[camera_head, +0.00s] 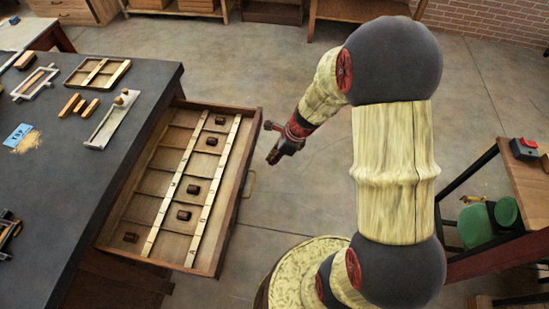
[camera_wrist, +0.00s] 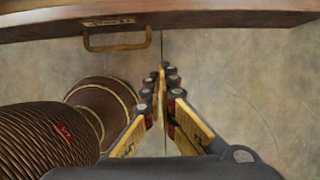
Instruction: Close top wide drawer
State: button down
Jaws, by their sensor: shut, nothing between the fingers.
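The top wide drawer (camera_head: 235,187) stands pulled out from the dark-topped table (camera_head: 160,85) in the head view. Small dark blocks lie in several of its compartments, between pale lettered strips. Its front panel shows across the top of the wrist view (camera_wrist: 210,15), with a brass handle (camera_wrist: 118,42) and a small label plate. My gripper (camera_head: 274,142) is to the right of the drawer front in the head view, apart from it. In the wrist view my gripper (camera_wrist: 163,72) has its fingertips together, with nothing between them, pointing toward the drawer front to the right of the handle.
The tabletop holds a divided wooden tray (camera_head: 98,73), a pale tray (camera_head: 112,120), wooden blocks (camera_head: 78,105) and a blue card (camera_head: 19,134). Bare floor (camera_head: 260,235) lies in front of the drawer. A bench with a green object (camera_head: 507,212) stands at the right.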

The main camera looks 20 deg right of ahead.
jog(key=w+a+f+b, duration=0.3)
jog(key=a+f, duration=0.2)
jog(key=shift+w, duration=0.3)
